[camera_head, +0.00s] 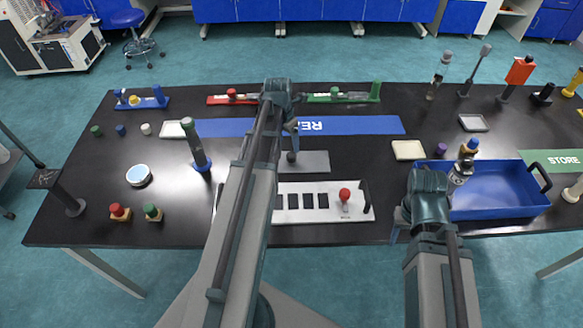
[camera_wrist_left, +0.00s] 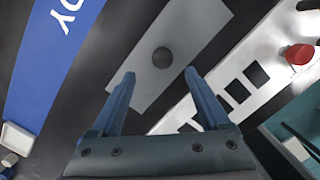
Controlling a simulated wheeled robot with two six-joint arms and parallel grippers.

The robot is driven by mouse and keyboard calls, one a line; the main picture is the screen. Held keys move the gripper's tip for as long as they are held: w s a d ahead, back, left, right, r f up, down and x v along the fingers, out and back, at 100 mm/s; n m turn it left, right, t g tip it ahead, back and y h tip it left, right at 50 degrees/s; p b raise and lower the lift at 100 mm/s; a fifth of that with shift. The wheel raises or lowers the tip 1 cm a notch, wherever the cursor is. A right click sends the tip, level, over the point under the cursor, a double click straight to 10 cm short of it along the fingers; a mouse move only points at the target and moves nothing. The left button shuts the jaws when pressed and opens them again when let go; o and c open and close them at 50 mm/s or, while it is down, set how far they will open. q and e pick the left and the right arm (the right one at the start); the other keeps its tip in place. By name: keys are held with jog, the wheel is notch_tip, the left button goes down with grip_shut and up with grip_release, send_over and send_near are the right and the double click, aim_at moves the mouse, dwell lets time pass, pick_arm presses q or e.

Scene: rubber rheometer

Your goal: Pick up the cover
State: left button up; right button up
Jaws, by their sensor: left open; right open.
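The cover looks to be the flat grey plate with a round dark knob; its plate (camera_head: 315,162) lies on the black table near the middle. In the left wrist view the cover (camera_wrist_left: 190,30) lies ahead of the fingers, with the knob near its centre. My left gripper (camera_head: 291,130) points down above the cover. Its two fingers (camera_wrist_left: 155,98) are open and empty, apart from the knob. My left arm hides the cover's left part in the head view. My right gripper (camera_head: 398,222) is low at the table's front edge, left of the blue tray, mostly hidden by its wrist.
A white panel (camera_head: 330,215) with black squares and a red knob (camera_head: 345,194) lies just in front of the cover. A blue strip (camera_head: 370,125) lies behind it. The blue tray (camera_head: 520,212) is at right. A dark upright tool (camera_head: 195,145) stands left of my left arm.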

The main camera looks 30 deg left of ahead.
aim_at(291, 155)
pick_arm(q)
jog(key=shift+w+d+f+b, duration=0.15)
jog(key=shift+w+f+b, duration=0.05)
jog(key=shift+f+b, duration=1.1)
jog(key=shift+w+d+f+b, duration=0.1)
jog(key=shift+w+f+b, duration=0.15)
jog(key=shift+f+b, duration=1.05)
jog(key=shift+w+d+f+b, duration=0.2)
jog(key=shift+f+b, duration=0.8)
jog(key=shift+f, duration=0.55)
jog(key=shift+r, duration=0.1)
grip_shut()
